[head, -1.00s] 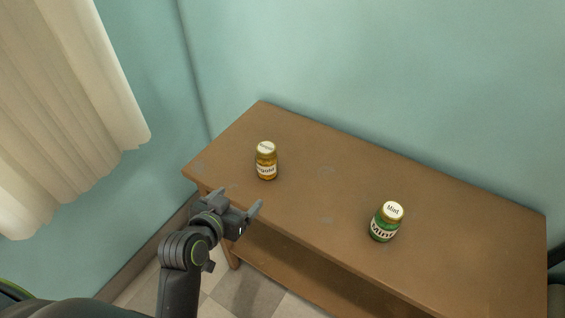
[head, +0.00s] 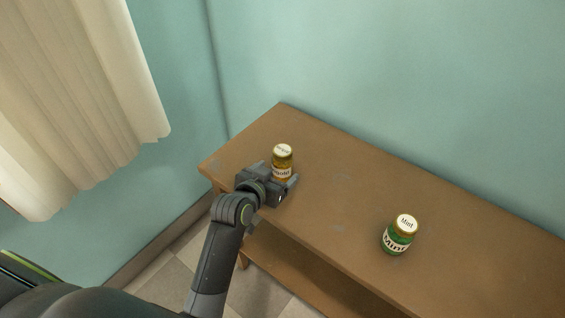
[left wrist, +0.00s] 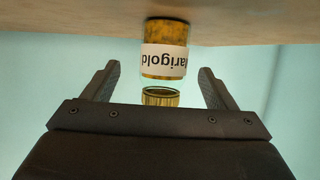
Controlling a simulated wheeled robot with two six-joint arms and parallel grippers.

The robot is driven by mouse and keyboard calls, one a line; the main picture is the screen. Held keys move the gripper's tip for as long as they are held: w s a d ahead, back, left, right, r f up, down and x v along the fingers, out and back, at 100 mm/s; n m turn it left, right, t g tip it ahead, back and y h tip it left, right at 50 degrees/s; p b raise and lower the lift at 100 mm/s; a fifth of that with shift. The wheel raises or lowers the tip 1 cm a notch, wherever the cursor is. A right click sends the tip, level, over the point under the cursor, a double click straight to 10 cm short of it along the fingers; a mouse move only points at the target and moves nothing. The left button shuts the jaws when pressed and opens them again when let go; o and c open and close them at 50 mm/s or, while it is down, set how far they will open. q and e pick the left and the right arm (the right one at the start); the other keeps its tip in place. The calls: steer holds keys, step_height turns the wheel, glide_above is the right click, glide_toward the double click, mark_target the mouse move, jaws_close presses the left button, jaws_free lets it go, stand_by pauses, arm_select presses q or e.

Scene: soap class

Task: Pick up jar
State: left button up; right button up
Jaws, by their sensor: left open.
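An amber jar (head: 281,158) with a gold-rimmed white lid and a white label stands upright near the left end of the table. In the left wrist view the jar (left wrist: 163,62) appears upside down, and its label reads "Marigold". My left gripper (head: 279,173) is open at the near side of this jar, which shows between its two fingers in the wrist view. The fingers do not touch it. A green jar (head: 397,238) labelled "Mint" stands upright further right on the table. My right gripper is not in view.
The brown wooden table (head: 340,190) has a lower shelf (head: 300,272) and a back edge close to the teal wall (head: 400,70). Its top is clear between the two jars. A cream curtain (head: 85,95) hangs at the left.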

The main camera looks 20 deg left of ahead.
mark_target(282, 165)
arm_select(q)
steer(key=shift+a+x, duration=0.15)
steer(key=shift+x, duration=1.25)
steer(key=shift+a+x, duration=0.15)
steer(key=shift+x, duration=1.3)
steer(key=shift+f, duration=0.1)
steer(key=c, duration=1.3)
